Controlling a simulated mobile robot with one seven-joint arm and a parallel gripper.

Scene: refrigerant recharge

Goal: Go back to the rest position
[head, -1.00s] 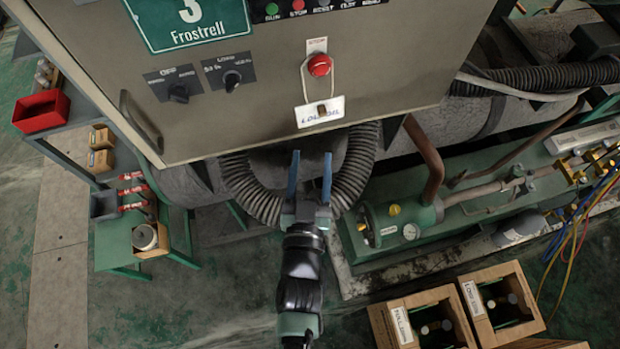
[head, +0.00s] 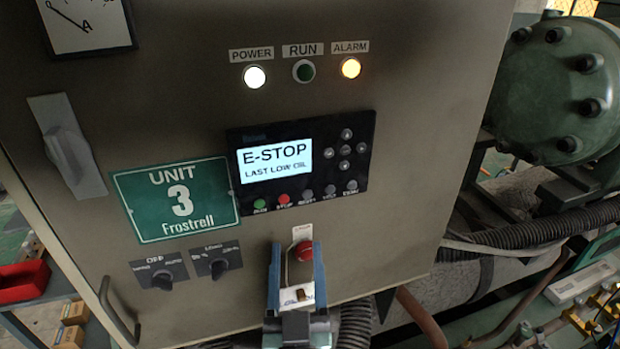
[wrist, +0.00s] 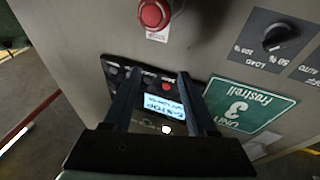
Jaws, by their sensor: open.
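My gripper (head: 297,256) is open, its two blue fingers pointing up in front of the lower part of the control cabinet (head: 400,215). Nothing is held between them. I cannot tell the gap to the panel. In the wrist view my gripper (wrist: 158,85) appears with empty fingers over the panel, and the stop button (wrist: 154,14) is at the top. The display (head: 275,160) reads E-STOP, LAST LOW OIL.
The power lamp (head: 254,76) is white and the alarm lamp (head: 351,68) is amber. Selector knobs (head: 162,280) and a cabinet handle (head: 118,312) stick out at lower left. A red bin (head: 22,281) is at far left. A black corrugated hose (head: 530,232) and pipes are at right.

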